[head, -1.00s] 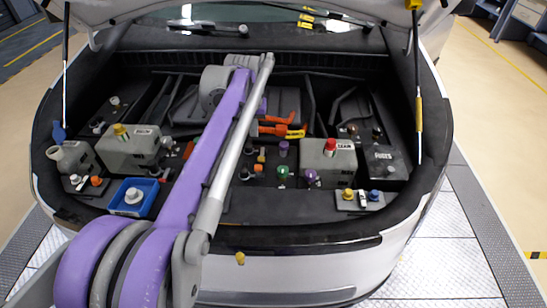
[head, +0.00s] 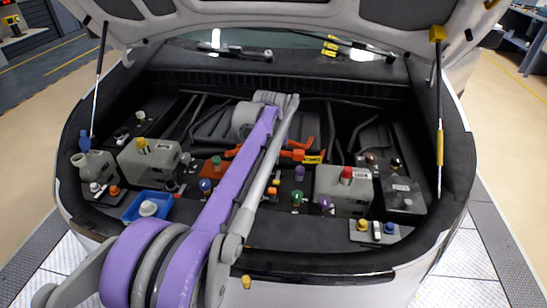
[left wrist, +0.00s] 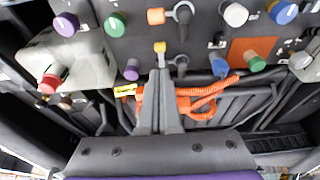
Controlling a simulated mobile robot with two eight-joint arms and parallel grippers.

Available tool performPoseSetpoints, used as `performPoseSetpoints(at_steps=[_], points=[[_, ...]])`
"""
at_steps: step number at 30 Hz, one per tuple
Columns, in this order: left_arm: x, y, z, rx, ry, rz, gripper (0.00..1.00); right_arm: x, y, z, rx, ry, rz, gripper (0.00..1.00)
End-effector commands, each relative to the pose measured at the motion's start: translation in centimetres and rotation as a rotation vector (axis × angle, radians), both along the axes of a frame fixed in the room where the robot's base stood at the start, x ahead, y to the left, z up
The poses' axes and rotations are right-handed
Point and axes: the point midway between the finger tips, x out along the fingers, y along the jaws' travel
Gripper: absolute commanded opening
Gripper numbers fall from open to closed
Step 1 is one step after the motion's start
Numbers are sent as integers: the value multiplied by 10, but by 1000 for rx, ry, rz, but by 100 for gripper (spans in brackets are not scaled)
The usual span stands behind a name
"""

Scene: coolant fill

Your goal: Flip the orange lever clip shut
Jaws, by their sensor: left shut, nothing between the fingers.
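A small orange lever piece (left wrist: 155,16) sits beside a grey ring-shaped fitting (left wrist: 183,13) on the dark panel, near the top of the left wrist view. An orange piece (head: 273,191) that looks like it shows in the head view, just right of my left arm. I cannot tell how far its lever is tilted. My left gripper (left wrist: 160,74) is shut and empty, its fingertips apart from the orange piece, just short of a small yellow-topped part (left wrist: 160,47). In the head view the fingers are hidden behind my arm. My right gripper is not in view.
Thick orange cables (left wrist: 205,95) with a yellow label run beside the fingers. Purple (left wrist: 131,69), green (left wrist: 115,25) and blue (left wrist: 219,67) caps crowd the panel. A grey tank with a red cap (head: 346,173) stands at right. The raised hood is overhead.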

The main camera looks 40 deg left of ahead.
Motion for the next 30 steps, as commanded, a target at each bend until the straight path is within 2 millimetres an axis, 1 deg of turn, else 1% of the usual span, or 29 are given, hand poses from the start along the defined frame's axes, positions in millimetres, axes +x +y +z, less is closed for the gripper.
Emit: performPoseSetpoints(at_steps=[1,3,8,9,12,18,30], points=[[3,2,-12,0,0,0,0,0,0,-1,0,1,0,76],[8,4,-27,0,0,0,0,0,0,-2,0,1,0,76],[16,9,-58,0,0,0,0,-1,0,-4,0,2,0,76],[10,5,-61,0,0,-1,0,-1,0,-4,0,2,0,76],[-2,-1,-68,0,0,0,0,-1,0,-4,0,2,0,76],[-13,-8,-76,0,0,0,0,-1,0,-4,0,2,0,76],[-15,-9,-76,0,-1,0,0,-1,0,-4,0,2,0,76]])
